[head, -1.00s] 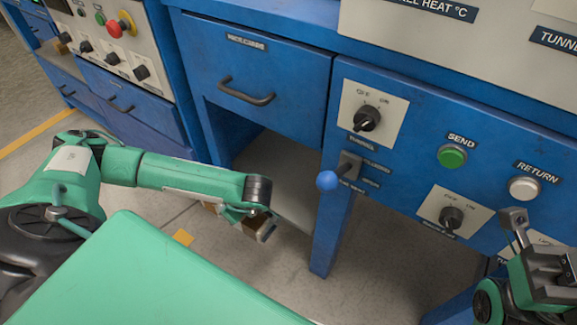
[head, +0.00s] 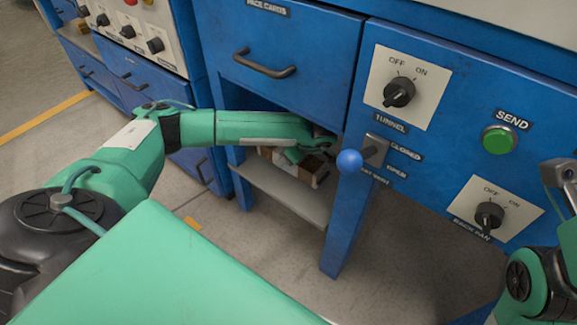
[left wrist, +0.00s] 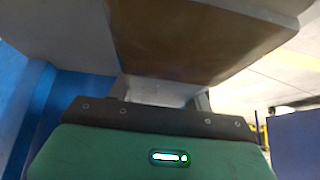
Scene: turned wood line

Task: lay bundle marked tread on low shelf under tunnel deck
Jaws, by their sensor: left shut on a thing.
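My left gripper (head: 297,155) reaches under the blue drawer of the tunnel deck, into the opening above the low shelf (head: 277,191). It is shut on a brown wood bundle (head: 305,172) with a pale band. The bundle is over the shelf board; whether it touches the board cannot be told. In the left wrist view the bundle (left wrist: 200,45) fills the top, close against the jaws (left wrist: 165,92). Its mark cannot be read. My right gripper (head: 562,175) is partly in view at the right edge, and its jaws are not clear.
A blue leg (head: 345,228) and a blue-knobbed lever (head: 349,161) stand close to the right of the opening. The drawer (head: 280,45) with a dark handle is above it. Switches and a green SEND button (head: 499,139) are on the right panel. Floor below is clear.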

